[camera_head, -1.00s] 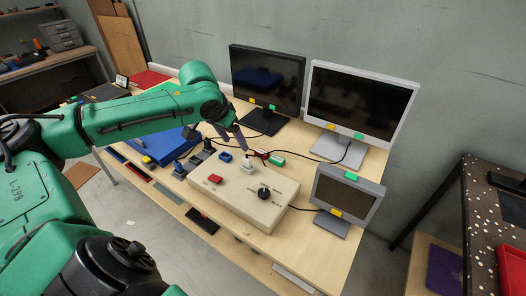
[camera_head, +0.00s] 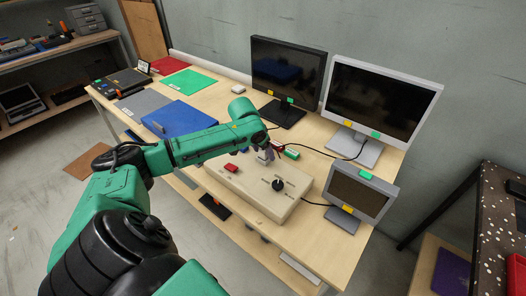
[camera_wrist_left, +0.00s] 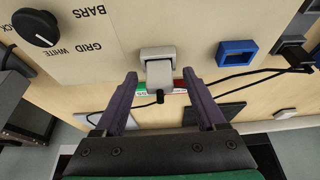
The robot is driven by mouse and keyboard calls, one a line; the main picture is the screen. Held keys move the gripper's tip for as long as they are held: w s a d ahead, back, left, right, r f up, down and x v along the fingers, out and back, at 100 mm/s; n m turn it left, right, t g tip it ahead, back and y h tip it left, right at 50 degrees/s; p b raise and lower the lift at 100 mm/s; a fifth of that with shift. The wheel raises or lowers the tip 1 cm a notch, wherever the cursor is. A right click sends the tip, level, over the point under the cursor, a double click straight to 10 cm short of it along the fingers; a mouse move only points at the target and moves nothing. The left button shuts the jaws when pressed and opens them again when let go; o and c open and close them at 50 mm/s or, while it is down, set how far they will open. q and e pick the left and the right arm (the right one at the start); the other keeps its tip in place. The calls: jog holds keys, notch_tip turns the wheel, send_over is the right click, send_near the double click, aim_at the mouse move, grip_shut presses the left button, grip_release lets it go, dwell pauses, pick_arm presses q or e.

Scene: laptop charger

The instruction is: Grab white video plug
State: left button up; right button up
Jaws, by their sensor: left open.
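The white video plug (camera_wrist_left: 160,72) stands at a pale square socket on the beige box (camera_wrist_left: 110,45) in the left wrist view. My left gripper (camera_wrist_left: 160,76) is open, with one dark finger on each side of the plug. A gap shows between each finger and the plug. In the head view my left gripper (camera_head: 263,155) is low at the back edge of the beige box (camera_head: 250,189) and mostly hides the plug. My right gripper is not in view.
A blue socket piece (camera_wrist_left: 237,52) and a dark plug (camera_wrist_left: 292,46) with a black cable lie beside the white plug. A black knob (camera_wrist_left: 36,27) is on the box. Monitors stand behind, including the small grey monitor (camera_head: 357,193). A blue panel (camera_head: 177,119) lies left.

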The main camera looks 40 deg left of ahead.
pick_arm(q)
grip_shut()
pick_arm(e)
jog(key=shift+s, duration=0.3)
pick_arm(q)
jog(key=shift+r, duration=0.1)
